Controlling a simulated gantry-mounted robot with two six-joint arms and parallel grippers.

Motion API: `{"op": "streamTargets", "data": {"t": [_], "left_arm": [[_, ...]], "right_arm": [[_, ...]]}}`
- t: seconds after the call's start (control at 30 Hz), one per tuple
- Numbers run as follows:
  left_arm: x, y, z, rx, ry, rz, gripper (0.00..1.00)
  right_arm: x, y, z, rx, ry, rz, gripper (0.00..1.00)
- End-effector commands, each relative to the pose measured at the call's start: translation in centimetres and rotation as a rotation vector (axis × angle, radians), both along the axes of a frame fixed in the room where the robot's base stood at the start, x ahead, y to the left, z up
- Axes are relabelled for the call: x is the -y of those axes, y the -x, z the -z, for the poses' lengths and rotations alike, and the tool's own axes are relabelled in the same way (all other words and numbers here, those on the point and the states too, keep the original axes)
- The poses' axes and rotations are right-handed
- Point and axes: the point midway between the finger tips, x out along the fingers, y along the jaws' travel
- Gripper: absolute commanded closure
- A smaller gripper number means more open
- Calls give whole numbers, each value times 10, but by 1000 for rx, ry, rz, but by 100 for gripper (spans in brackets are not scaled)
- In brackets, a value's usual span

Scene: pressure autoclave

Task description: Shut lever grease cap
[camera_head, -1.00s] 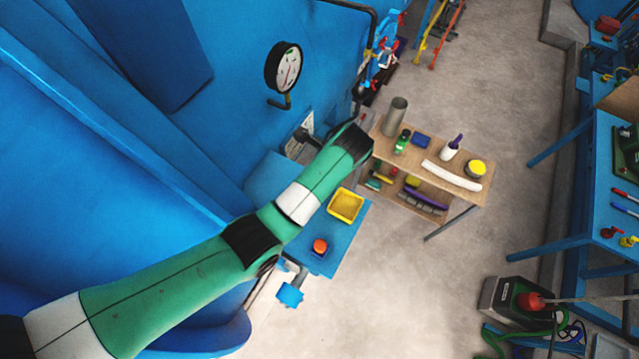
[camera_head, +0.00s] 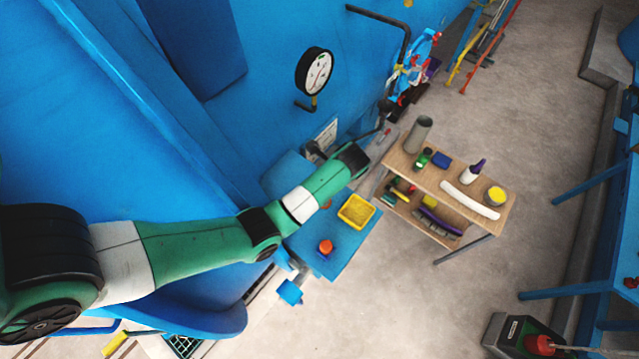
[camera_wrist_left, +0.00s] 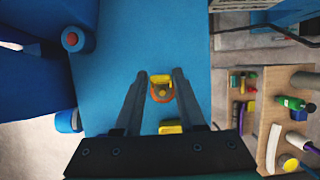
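In the left wrist view, my left gripper (camera_wrist_left: 160,80) is open, its two dark fingers apart with nothing gripped. A small round orange-brown piece with a yellow part (camera_wrist_left: 160,90) shows between the fingers, over a blue surface; it may be the grease cap, and I cannot tell its distance or whether its lever is open. In the head view, my left arm reaches over a blue shelf (camera_head: 350,242), and its wrist hides part of the area. An orange knob (camera_head: 326,247) stands on the shelf. My right gripper is not in view.
A yellow tray (camera_head: 343,219) lies on the blue shelf. A wooden table (camera_head: 421,180) with bottles and a white curved piece stands to the right. A pressure gauge (camera_head: 315,71) is on the blue wall. Open floor lies beyond the table.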

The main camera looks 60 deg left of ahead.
Motion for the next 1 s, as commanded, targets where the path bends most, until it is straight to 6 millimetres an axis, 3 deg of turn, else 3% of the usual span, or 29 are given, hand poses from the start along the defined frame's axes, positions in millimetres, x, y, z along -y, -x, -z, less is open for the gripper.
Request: {"op": "streamTargets", "data": {"t": [0.03, 0.2, 0.67, 1.0], "left_arm": [[0, 0, 0, 0, 0, 0, 72], [0, 0, 0, 0, 0, 1, 100], [5, -3, 1, -23, -48, 4, 100], [18, -9, 6, -117, -247, 4, 100]], "right_arm": [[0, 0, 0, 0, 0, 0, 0], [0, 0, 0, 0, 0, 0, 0], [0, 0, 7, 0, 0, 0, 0], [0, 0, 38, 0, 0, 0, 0]]}}
